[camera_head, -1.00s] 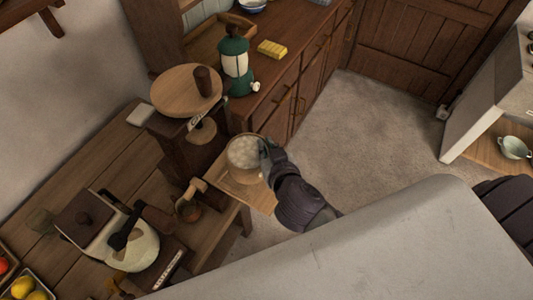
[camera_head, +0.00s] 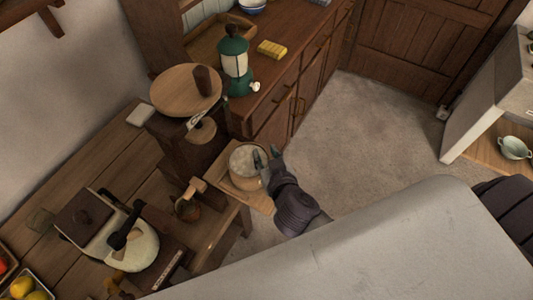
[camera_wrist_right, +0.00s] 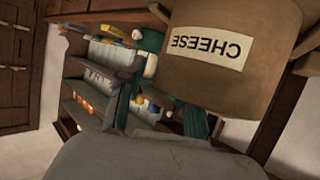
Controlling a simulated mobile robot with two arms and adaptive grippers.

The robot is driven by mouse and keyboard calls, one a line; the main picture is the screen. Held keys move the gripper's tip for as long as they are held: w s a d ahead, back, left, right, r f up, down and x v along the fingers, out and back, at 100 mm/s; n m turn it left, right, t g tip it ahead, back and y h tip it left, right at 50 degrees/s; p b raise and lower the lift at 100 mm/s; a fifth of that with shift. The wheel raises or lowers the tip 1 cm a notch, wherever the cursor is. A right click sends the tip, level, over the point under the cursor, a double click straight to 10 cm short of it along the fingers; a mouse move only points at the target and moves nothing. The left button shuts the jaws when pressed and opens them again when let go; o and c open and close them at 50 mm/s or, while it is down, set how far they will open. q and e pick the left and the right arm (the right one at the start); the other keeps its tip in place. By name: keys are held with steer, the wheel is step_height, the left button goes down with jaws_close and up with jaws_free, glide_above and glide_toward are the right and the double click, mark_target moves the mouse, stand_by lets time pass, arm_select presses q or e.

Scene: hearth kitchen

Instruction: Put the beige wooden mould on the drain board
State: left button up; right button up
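The beige wooden mould (camera_head: 247,181) is round, with pale contents, and sits upright on the drain board (camera_head: 263,199) at the table's right end. In the right wrist view the mould (camera_wrist_right: 228,87) fills the upper right, its "CHEESE" label upside down. My right gripper (camera_head: 267,158) is at the mould's right rim, one finger over the rim and the other outside it. Its two green fingers (camera_wrist_right: 160,118) stand apart in the wrist view, so it looks open. Whether a finger still touches the mould is hidden. My left gripper is not in view.
A wooden press with a round top (camera_head: 180,92) stands behind the mould. A green dispenser (camera_head: 235,65) and a yellow block (camera_head: 272,48) are on the cabinet. Floor at right is clear.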

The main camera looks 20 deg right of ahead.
steer(key=d+b+v, duration=0.1)
steer(key=v, duration=1.1)
steer(key=shift+a, duration=0.4)
steer(key=shift+r, duration=0.1)
